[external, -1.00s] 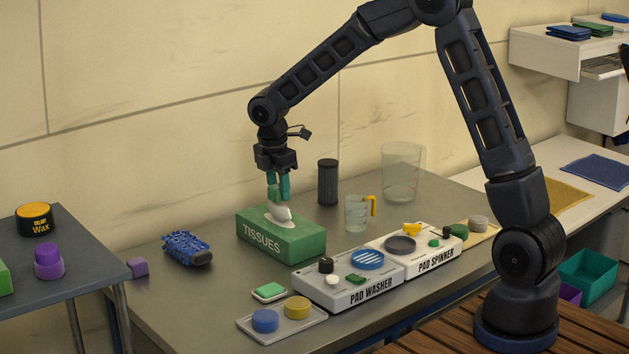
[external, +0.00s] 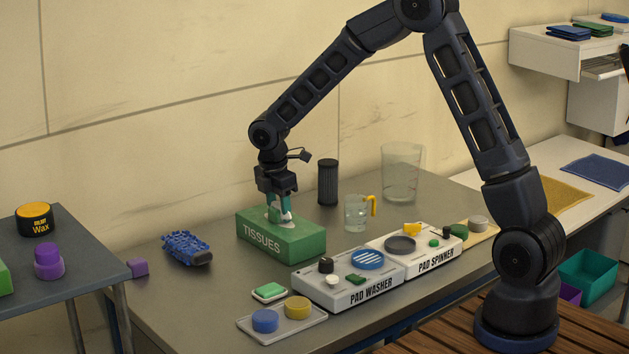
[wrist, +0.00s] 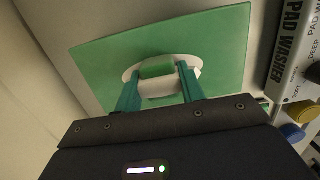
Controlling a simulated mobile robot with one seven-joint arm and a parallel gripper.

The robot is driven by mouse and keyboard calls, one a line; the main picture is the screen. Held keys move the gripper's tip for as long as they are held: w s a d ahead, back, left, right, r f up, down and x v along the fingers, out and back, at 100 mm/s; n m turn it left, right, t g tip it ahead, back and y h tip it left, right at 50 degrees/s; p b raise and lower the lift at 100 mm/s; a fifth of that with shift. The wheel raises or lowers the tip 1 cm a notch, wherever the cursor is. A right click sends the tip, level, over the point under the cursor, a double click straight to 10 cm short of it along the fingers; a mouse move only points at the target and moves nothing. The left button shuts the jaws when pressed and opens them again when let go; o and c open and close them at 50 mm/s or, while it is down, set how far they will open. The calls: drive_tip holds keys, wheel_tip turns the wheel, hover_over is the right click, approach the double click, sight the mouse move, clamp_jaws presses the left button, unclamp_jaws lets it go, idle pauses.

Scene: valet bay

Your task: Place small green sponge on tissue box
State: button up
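In the wrist view the box top (wrist: 215,50) fills the middle, with the pale oval opening under the fingers. My gripper (external: 278,212) points straight down over the box, its teal fingertips at the tissue. In the wrist view my gripper (wrist: 160,70) is shut on the small green sponge (wrist: 157,68), which sits between the fingertips. White material shows beside it. Whether the sponge touches the box is hard to tell.
The pad washer (external: 348,285) and pad spinner (external: 410,255) stand to the right, close in front. A green-and-white pad (external: 269,291) lies in front.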

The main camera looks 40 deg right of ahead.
sight(275, 208)
drive_tip(key=shift+o, duration=1.3)
drive_tip(key=shift+r, duration=0.15)
wheel_tip(275, 208, up, 12)
drive_tip(key=a, duration=0.1)
drive_tip(key=shift+a, duration=0.2)
drive_tip(key=s+d+r+m+t, duration=0.1)
drive_tip(key=s+d+r+m, duration=0.4)
drive_tip(key=s, duration=0.4)
drive_tip(key=s+d+r+m+t, duration=0.1)
drive_tip(key=s+d+r+m, duration=0.3)
drive_tip(key=s+d+r, duration=0.4)
drive_tip(key=s+d+m+t, duration=0.1)
drive_tip(key=s+m, duration=0.3)
drive_tip(key=s, duration=0.6)
drive_tip(key=s+d+m+t+y, duration=0.1)
drive_tip(key=s+d+m, duration=0.3)
drive_tip(key=s, duration=0.7)
drive_tip(key=shift+s+d+f+m+t, duration=0.15)
drive_tip(key=shift+s+f+m+t, duration=0.15)
drive_tip(key=shift+f+m, duration=0.15)
